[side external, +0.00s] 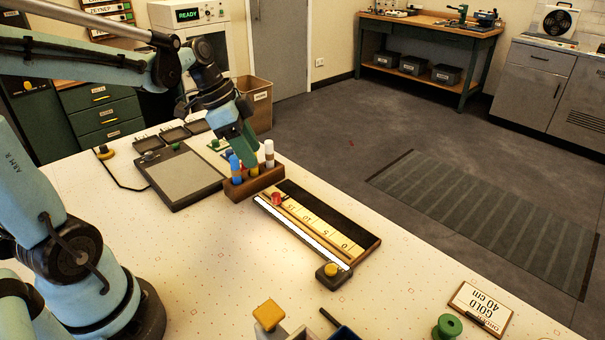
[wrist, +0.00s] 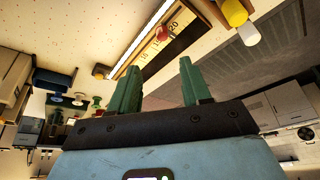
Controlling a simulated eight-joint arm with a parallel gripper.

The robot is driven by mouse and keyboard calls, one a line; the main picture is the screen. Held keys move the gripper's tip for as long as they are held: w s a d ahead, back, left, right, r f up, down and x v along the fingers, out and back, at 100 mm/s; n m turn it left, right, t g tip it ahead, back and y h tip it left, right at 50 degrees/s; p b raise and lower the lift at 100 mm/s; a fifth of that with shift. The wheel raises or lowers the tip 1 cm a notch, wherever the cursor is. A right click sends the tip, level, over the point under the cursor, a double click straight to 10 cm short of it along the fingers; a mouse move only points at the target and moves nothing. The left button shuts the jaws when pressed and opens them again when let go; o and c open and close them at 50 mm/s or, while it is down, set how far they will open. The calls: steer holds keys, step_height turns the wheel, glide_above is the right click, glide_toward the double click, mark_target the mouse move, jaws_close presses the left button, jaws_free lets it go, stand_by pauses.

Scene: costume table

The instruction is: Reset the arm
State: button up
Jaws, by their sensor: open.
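My blue arm reaches over the table from the left in the side external view. My gripper (side external: 246,154) has green fingers and points down over the wooden rack (side external: 254,184). The rack holds upright blue, yellow and white pieces. The fingers overlap the rack's tops in this view, so I cannot tell whether they touch. In the wrist view my gripper (wrist: 160,76) shows two fingers spread apart with nothing between them. A yellow-and-white piece (wrist: 236,13) shows at the top right there, beyond the fingers.
A measuring board (side external: 325,229) with a red piece (side external: 277,199) lies right of the rack. A yellow button (side external: 331,270) sits at its front end. A grey pad (side external: 180,178) lies left.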

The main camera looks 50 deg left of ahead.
steer(key=s+d+n+t+y, duration=0.2)
steer(key=s+d+n, duration=0.3)
steer(key=d+n, duration=0.3)
steer(key=shift+f+t+y, duration=0.25)
steer(key=shift+t+y, duration=0.15)
steer(key=shift+t, duration=0.5)
